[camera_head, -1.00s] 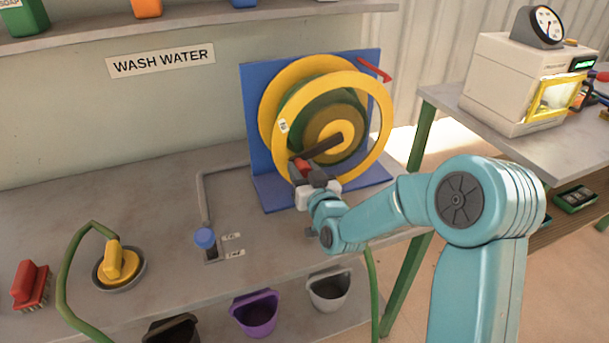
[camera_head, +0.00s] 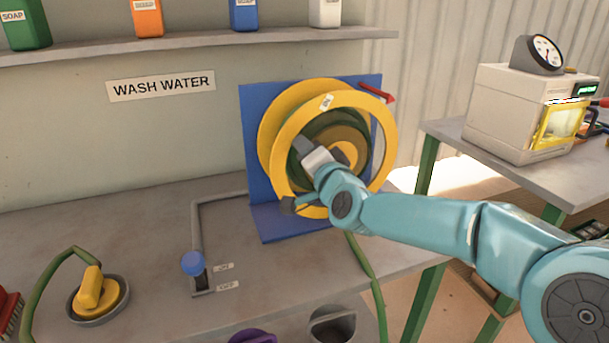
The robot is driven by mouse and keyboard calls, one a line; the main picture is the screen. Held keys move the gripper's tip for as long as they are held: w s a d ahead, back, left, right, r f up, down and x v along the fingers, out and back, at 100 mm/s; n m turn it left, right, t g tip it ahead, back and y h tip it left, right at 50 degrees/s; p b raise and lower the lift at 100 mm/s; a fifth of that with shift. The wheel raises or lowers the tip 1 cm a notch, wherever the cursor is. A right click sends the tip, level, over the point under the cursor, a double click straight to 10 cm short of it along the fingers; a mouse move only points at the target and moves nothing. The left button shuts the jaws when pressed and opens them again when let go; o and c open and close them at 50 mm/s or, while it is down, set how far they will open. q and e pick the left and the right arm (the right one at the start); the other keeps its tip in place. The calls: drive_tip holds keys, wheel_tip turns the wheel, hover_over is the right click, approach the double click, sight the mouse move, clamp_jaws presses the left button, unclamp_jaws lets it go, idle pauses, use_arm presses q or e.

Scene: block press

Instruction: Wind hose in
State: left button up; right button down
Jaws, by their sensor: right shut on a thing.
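The hose reel has a yellow flange (camera_head: 383,120) and stands in a blue frame (camera_head: 258,140). Green hose (camera_head: 322,124) is wound inside it. My right gripper (camera_head: 306,150) is at the front of the reel, left of its hub, shut on the crank handle; the handle itself is mostly hidden by the gripper and wrist. A green hose run (camera_head: 365,262) hangs from below the reel over the bench edge. At the left, a hose end (camera_head: 42,278) leads to a yellow nozzle (camera_head: 92,290) in a grey dish (camera_head: 118,310). My left gripper is out of view.
A blue-knobbed valve (camera_head: 194,264) with a pipe stands on the bench (camera_head: 130,220), left of the reel. A red lever (camera_head: 377,92) sits at the frame's upper right. A second table (camera_head: 500,165) with a cream machine (camera_head: 515,105) stands right. Bottles line the shelf (camera_head: 190,42).

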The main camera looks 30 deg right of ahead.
sight(311, 129)
drive_tip(key=d+r+m, duration=0.1)
drive_tip(key=r+m+b, duration=0.1)
drive_tip(key=shift+s+d+r+m, duration=0.15)
drive_tip(key=shift+s+d+m, duration=0.05)
drive_tip(key=shift+d+m, duration=0.15)
drive_tip(key=shift+s+d+r+m+b, duration=0.1)
drive_tip(key=shift+d+r+m+b, duration=0.3)
drive_tip(key=shift+r+m+b, duration=0.05)
drive_tip(key=c, duration=0.7)
unclamp_jaws()
drive_tip(key=shift+o, duration=0.2)
drive_tip(key=shift+f, duration=0.1)
drive_tip(key=shift+s+a, duration=0.1)
drive_tip(key=shift+s, duration=0.15)
drive_tip(key=p+v, duration=0.1)
drive_tip(key=v, duration=1.4)
drive_tip(key=shift+s+a+p, duration=0.2)
drive_tip(key=shift+s+p, duration=0.15)
